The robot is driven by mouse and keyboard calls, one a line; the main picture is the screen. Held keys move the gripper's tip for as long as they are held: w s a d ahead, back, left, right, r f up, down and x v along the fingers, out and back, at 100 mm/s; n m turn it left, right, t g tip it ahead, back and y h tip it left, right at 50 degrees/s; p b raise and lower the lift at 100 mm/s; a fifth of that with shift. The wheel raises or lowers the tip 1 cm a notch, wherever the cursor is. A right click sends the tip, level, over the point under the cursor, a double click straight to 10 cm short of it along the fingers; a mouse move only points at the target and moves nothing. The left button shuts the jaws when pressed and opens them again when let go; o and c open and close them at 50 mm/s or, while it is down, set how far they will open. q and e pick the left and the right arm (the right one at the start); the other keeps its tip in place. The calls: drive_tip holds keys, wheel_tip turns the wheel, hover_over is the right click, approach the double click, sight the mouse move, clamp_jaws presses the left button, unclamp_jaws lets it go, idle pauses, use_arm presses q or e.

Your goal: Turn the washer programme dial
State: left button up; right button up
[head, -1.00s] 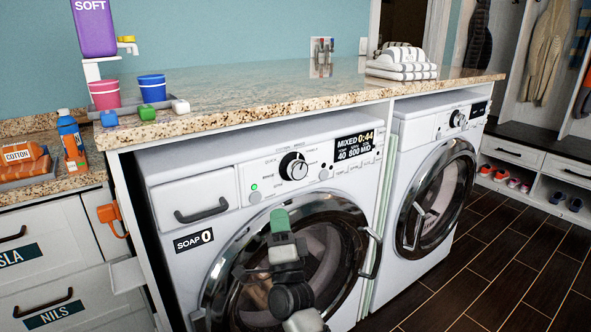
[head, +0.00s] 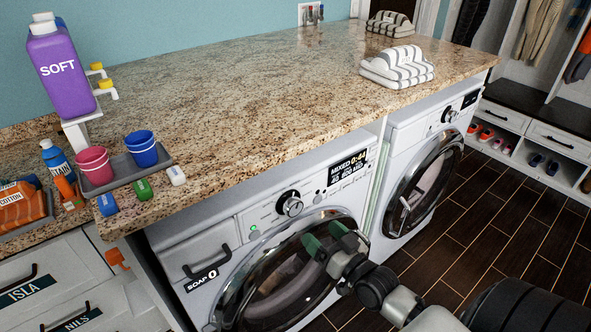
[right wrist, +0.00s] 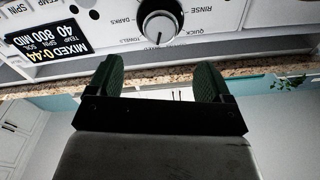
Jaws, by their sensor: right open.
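The washer programme dial (head: 289,203) is a round black-and-silver knob on the front panel of the left white machine (head: 240,225). Beside it, the display (head: 347,167) reads MIXED 0:44. My right gripper (head: 328,237) has green fingertips, which are parted and empty, and appears below and right of the dial in the head view. My left gripper is out of view.
The granite counter (head: 240,100) overhangs the machines. A second machine (head: 425,180) stands to the right. Dark floor (head: 480,225) is open at right.

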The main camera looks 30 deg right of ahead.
sight(297, 209)
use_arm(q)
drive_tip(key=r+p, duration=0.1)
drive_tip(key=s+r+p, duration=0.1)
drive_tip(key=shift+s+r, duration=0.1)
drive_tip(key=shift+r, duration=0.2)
use_arm(e)
drive_tip(key=shift+n+g+y, duration=0.3)
drive_tip(key=shift+n+g, duration=0.2)
drive_tip(key=shift+n, duration=0.1)
drive_tip(key=w, duration=1)
drive_tip(key=shift+a+r, duration=0.4)
drive_tip(key=c, duration=0.9)
drive_tip(key=shift+c, duration=0.2)
